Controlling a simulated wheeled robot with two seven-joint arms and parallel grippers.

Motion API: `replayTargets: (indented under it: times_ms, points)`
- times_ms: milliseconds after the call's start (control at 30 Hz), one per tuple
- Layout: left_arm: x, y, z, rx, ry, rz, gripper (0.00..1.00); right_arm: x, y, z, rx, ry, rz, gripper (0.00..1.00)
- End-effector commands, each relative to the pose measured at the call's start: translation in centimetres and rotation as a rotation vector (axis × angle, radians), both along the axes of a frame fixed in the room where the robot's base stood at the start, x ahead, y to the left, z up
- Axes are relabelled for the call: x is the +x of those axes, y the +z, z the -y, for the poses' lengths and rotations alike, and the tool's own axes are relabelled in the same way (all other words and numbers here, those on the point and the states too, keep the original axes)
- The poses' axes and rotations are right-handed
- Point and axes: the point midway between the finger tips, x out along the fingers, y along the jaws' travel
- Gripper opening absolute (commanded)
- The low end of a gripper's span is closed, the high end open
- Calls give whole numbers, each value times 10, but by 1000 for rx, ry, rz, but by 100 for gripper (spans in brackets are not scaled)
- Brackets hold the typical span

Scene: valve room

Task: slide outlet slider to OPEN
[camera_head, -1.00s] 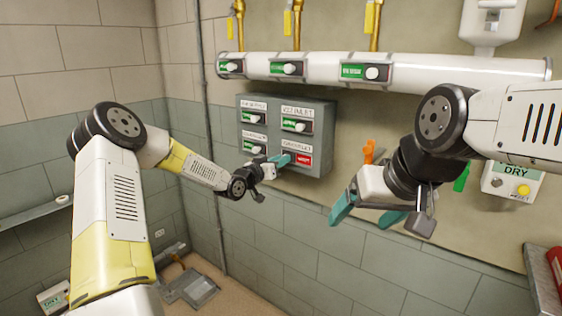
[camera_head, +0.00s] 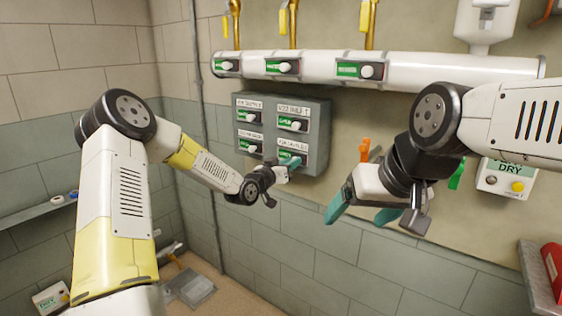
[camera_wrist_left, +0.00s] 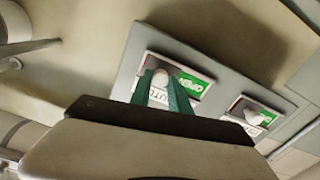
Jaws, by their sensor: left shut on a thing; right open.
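The grey panel box (camera_head: 325,125) on the wall carries several labelled sliders. The outlet slider (camera_head: 304,158) is the lower right one, partly hidden by my left gripper (camera_head: 291,161). In the left wrist view, my left gripper (camera_wrist_left: 164,90) has its teal fingers shut on the white slider knob (camera_wrist_left: 160,77). A green OPEN field (camera_wrist_left: 191,82) shows beside the knob, and no red shows there. My right gripper (camera_head: 362,208) is open and empty, in front of the wall and to the right of the panel.
A white pipe (camera_head: 430,71) with more green-marked sliders runs above the panel. An orange handle (camera_head: 364,150) and a box marked DRY (camera_head: 507,178) are on the wall near my right arm. The wall below the panel is clear.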

Motion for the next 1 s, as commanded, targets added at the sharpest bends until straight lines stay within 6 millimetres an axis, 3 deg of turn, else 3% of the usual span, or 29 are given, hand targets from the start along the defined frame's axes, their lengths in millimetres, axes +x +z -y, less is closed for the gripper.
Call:
replayTargets:
  times_ms: [300, 333, 433, 767, 1000]
  points:
    - [-4, 0, 5, 1, -4, -1, 0, 0, 0, 0, 0, 0, 0, 81]
    - [-4, 0, 5, 1, -5, -1, 28, 0, 0, 0, 0, 0, 0, 81]
    - [-3, 0, 5, 1, -4, -1, 45, 0, 0, 0, 0, 0, 0, 81]
    - [-4, 0, 2, 1, -1, 0, 45, 0, 0, 0, 0, 0, 0, 81]
    - [-32, -1, -19, 3, 0, -1, 45, 0, 0, 0, 0, 0, 0, 81]
